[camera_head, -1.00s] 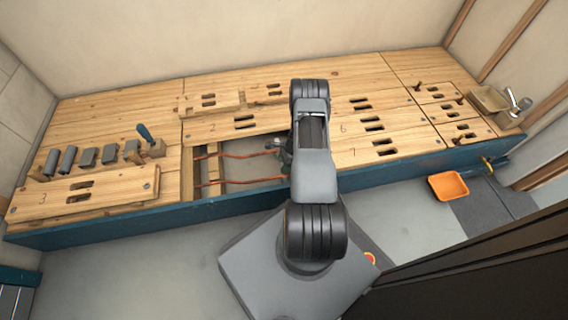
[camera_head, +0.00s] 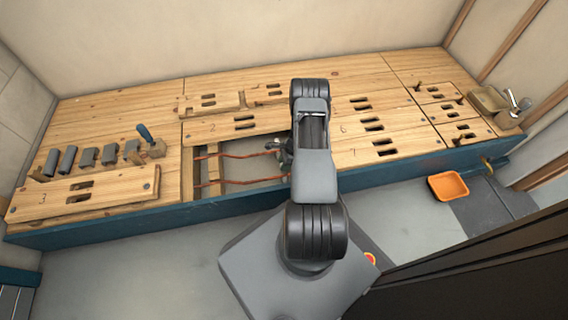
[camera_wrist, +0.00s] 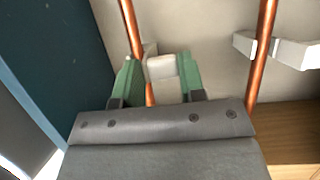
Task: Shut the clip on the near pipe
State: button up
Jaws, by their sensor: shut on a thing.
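The near pipe (camera_wrist: 132,28) is a copper pipe on the left of the wrist view, beside the blue front wall. A pale clip (camera_wrist: 163,68) sits at this pipe between the green fingers of my gripper (camera_wrist: 158,77). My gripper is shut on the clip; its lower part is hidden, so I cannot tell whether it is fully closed. In the head view the near pipe (camera_head: 240,181) runs through the open bay, and my arm hides the clip.
The far pipe (camera_wrist: 262,50) runs on the right of the wrist view with another pale clip (camera_wrist: 292,52) at it. Wooden deck panels (camera_head: 385,125) surround the bay. A lifted panel (camera_head: 95,192) lies at the left. An orange tray (camera_head: 448,186) is on the floor.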

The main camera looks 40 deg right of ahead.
jog(key=shift+s+a+t+h+b, duration=0.1)
jog(key=shift+s+t+h+b, duration=0.15)
jog(key=shift+t+h+b, duration=0.4)
jog(key=shift+s+a+r+n+t+b, duration=0.15)
jog(key=shift+s+n+t+b, duration=0.25)
jog(key=shift+t+b, duration=0.35)
jog(key=shift+s+a+r+t+h, duration=0.1)
jog(key=shift+s+t+h, duration=0.15)
jog(key=shift+t, duration=0.45)
jog(key=shift+s+a+n+t+h, duration=0.1)
jog(key=shift+n+t+h, duration=0.2)
jog(key=shift+t, duration=0.4)
jog(key=o, duration=0.8)
jog(key=shift+o, duration=0.2)
jog(key=p+v, duration=0.6)
jog(key=v, duration=0.7)
jog(key=shift+s+r, duration=0.2)
jog(key=shift+r, duration=0.15)
